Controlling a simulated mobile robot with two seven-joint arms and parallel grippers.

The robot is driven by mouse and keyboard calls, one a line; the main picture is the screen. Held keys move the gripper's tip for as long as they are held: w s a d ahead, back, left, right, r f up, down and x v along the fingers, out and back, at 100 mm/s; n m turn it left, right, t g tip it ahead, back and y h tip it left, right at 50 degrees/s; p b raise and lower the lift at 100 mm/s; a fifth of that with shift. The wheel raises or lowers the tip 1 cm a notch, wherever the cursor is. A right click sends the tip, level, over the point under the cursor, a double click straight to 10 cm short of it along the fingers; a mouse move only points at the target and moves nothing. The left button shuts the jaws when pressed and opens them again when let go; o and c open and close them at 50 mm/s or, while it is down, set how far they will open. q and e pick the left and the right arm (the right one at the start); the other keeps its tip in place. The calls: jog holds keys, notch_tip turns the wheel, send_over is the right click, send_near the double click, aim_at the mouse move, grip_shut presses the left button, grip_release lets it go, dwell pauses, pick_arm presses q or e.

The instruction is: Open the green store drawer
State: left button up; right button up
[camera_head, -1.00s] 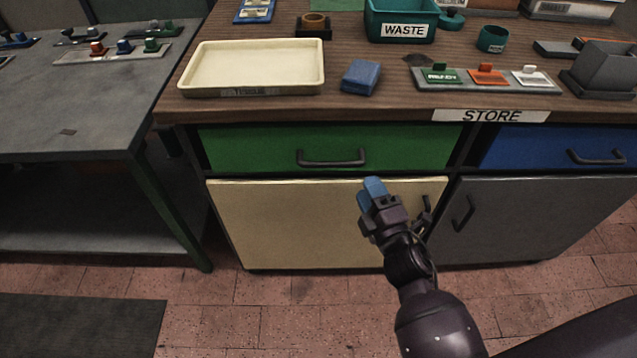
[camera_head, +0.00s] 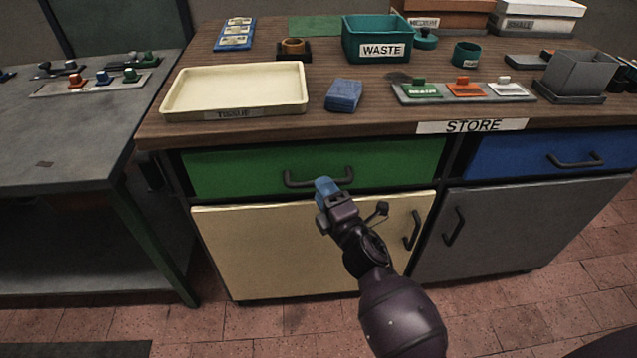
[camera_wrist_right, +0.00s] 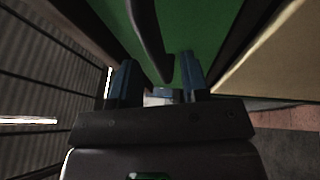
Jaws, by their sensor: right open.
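The green store drawer (camera_head: 400,161) is shut under the wooden counter, with a dark bar handle (camera_head: 300,183) on its front. My right gripper (camera_head: 326,188) is just in front of the drawer, by the right half of the handle, and its blue fingertips overlap the handle in the head view. In the right wrist view the gripper (camera_wrist_right: 155,88) is open with its fingers apart. The dark handle (camera_wrist_right: 148,40) reaches down toward the gap between them, against the green front (camera_wrist_right: 195,25). I cannot tell whether a finger touches the handle. My left gripper is not in view.
A cream cupboard door (camera_head: 270,250) lies below the drawer, and a blue drawer (camera_head: 520,152) is to its right. A tray (camera_head: 235,90), a blue block (camera_head: 343,95) and a waste bin (camera_head: 376,38) stand on the counter. A grey table (camera_head: 70,140) stands at left.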

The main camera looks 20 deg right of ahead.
jog(key=shift+x, duration=1.3)
grip_shut()
